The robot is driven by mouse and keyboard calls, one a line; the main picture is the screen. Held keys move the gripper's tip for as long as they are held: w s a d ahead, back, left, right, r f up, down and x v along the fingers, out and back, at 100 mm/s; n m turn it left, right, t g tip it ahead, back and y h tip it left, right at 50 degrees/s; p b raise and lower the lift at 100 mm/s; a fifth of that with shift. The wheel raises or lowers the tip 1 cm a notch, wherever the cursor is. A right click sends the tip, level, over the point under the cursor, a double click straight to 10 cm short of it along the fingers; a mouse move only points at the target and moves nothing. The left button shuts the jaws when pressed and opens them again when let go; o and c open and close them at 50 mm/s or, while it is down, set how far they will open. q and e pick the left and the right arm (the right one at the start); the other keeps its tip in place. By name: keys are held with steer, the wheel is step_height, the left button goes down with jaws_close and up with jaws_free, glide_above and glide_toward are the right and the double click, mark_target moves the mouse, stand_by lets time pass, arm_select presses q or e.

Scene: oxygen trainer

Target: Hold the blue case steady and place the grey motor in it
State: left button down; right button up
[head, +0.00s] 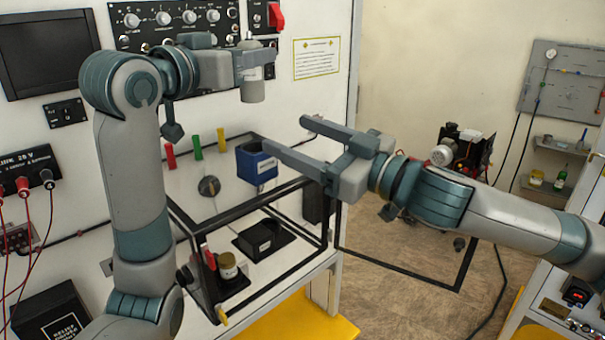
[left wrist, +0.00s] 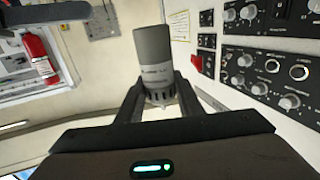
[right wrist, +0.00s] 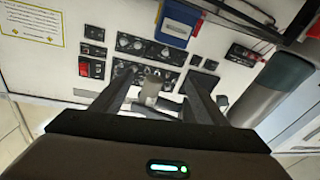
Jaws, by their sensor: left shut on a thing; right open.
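The grey motor (head: 253,86) is a small cylinder that hangs below my left gripper (head: 250,58), high in front of the panel. The left gripper is shut on it; the left wrist view shows the motor (left wrist: 154,58) between the two fingers. The blue case (head: 256,164) is an open-topped box with a white label, lower down by the black frame. My right gripper (head: 278,134) is open with nothing between its fingers. One fingertip is close to the case's upper edge; I cannot tell whether they touch. The case (right wrist: 180,22) lies outside the fingers in the right wrist view.
A black frame (head: 245,212) surrounds the work surface below the case. Red, yellow and green pieces (head: 196,146) stand left of it. A black box (head: 265,238) and a small jar (head: 228,265) sit lower. The knob panel (head: 170,17) is behind my left gripper.

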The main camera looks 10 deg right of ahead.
mark_target(266, 159)
step_height(266, 159, down, 6)
steer(key=s+m+h, duration=0.1)
steer(key=m+h, duration=0.1)
steer(key=m, duration=0.1)
steer(key=shift+s+d, duration=0.2)
steer(key=shift+s, duration=0.2)
steer(key=shift+w+a, duration=0.1)
steer(key=x, duration=1.1)
steer(key=shift+w+a, duration=0.25)
steer(key=shift+w, duration=0.05)
steer(key=c, duration=1.2)
